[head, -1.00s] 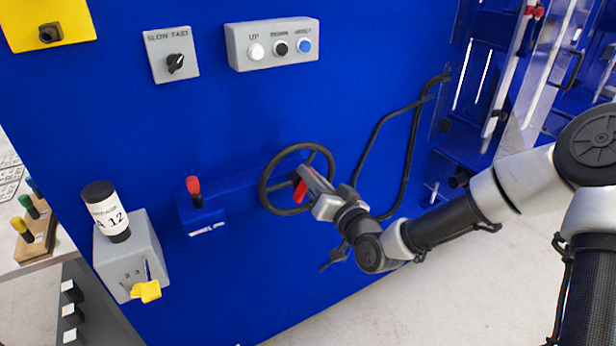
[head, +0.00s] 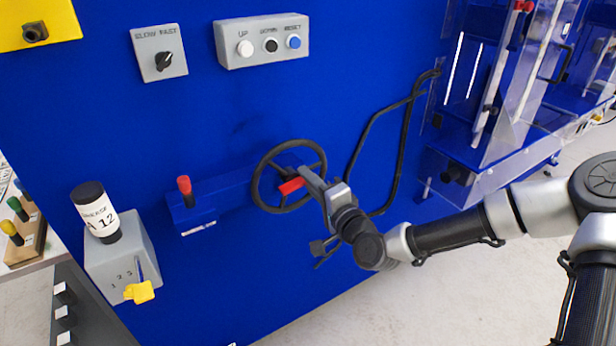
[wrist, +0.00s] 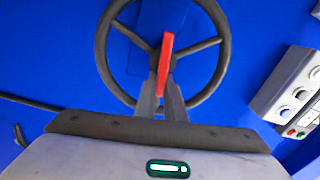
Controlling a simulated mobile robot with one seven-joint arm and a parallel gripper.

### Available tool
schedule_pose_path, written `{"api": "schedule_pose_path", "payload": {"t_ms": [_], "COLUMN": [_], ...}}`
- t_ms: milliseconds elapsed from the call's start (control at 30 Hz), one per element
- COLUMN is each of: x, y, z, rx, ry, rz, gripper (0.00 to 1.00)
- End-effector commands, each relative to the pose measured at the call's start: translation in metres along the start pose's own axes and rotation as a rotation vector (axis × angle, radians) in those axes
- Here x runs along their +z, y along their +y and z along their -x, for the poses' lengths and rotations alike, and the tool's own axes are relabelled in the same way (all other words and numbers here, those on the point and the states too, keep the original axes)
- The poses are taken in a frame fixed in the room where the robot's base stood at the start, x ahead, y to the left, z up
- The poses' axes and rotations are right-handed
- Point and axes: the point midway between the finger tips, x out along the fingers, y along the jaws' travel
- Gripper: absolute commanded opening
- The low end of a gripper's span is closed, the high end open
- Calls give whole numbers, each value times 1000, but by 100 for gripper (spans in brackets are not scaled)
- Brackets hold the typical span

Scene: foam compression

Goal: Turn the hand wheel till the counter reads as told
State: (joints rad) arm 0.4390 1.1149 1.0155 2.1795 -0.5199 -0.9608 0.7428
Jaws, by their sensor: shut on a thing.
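The black spoked hand wheel (head: 255,187) is on the blue panel, and it fills the upper middle of the wrist view (wrist: 102,50). My gripper (head: 304,178) is in front of the wheel near its hub. Its fingers are shut on a red lever (head: 290,186), which also shows upright between the fingertips in the wrist view (wrist: 165,62). The gripper covers part of the wheel's right side. I cannot make out how the lever joins the wheel. No counter reading can be made out.
A red-topped knob (head: 184,187) sits left of the wheel. A grey button box (head: 262,42) and a slow/fast switch (head: 158,53) are above. Black bent tubing (head: 403,135) runs right of the wheel.

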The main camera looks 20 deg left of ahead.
Motion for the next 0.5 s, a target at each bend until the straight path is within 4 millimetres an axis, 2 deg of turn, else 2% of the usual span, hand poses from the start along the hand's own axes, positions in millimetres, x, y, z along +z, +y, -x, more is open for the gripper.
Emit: {"api": "schedule_pose_path", "payload": {"t_ms": [33,500], "x": [15,17], "y": [5,4], "z": [3,2], "rx": [13,9], "ry": [-33,-37], "rz": [-28,-115], "gripper": [0,0]}}
